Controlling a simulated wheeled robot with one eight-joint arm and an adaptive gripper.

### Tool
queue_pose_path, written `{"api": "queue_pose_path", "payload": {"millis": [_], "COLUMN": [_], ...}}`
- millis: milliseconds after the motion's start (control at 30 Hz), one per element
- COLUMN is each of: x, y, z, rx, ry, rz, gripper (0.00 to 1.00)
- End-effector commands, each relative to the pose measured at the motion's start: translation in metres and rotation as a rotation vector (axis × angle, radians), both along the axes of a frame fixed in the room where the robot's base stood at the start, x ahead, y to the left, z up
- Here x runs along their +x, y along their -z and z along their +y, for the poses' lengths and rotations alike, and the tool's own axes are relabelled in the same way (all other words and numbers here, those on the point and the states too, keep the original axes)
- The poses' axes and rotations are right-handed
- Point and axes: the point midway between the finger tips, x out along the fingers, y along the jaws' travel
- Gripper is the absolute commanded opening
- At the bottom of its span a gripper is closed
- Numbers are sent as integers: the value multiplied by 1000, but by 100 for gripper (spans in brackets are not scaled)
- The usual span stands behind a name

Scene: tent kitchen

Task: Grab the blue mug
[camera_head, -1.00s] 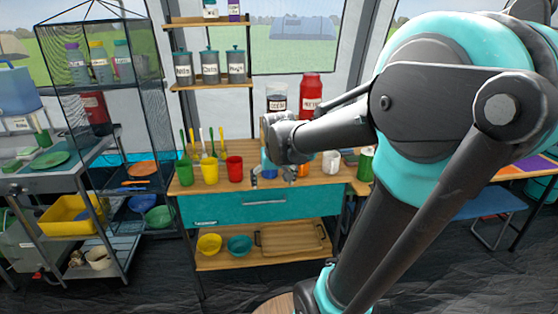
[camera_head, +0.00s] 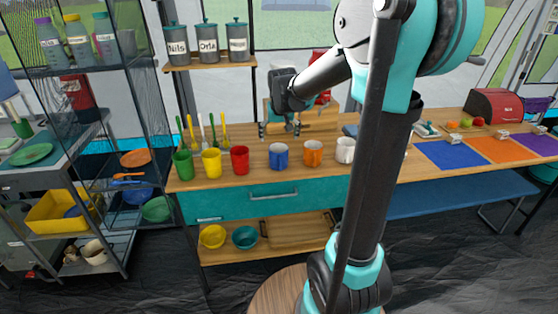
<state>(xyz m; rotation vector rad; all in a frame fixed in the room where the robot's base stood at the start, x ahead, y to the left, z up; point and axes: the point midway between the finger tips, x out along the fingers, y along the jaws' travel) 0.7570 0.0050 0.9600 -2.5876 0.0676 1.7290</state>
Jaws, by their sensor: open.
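The blue mug (camera_head: 279,156) stands upright on the wooden counter (camera_head: 225,181), in a row of mugs. The red mug (camera_head: 239,160) is to its left and the orange mug (camera_head: 313,153) to its right. My gripper (camera_head: 280,131) is open and empty, with its fingers spread apart. In the picture it shows just above and behind the blue mug, and a gap shows between them. How far apart they are in depth I cannot tell. The blue mug is in full view.
A yellow mug (camera_head: 212,163), a green mug (camera_head: 183,163) and a white mug (camera_head: 345,150) share the row. Upright utensils stand behind the left mugs. A wooden board (camera_head: 303,122) is behind my gripper. Blue (camera_head: 450,155) and orange mats lie at the right.

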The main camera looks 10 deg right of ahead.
Motion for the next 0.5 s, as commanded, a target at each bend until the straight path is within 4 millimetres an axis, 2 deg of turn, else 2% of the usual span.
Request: {"api": "queue_pose_path", "payload": {"millis": [100, 200, 500], "x": [8, 13, 19], "y": [19, 30, 48], "z": [-1, -1, -3], "rx": [0, 0, 0], "ry": [0, 1, 1], "rz": [0, 0, 0], "gripper": [91, 91, 91]}}
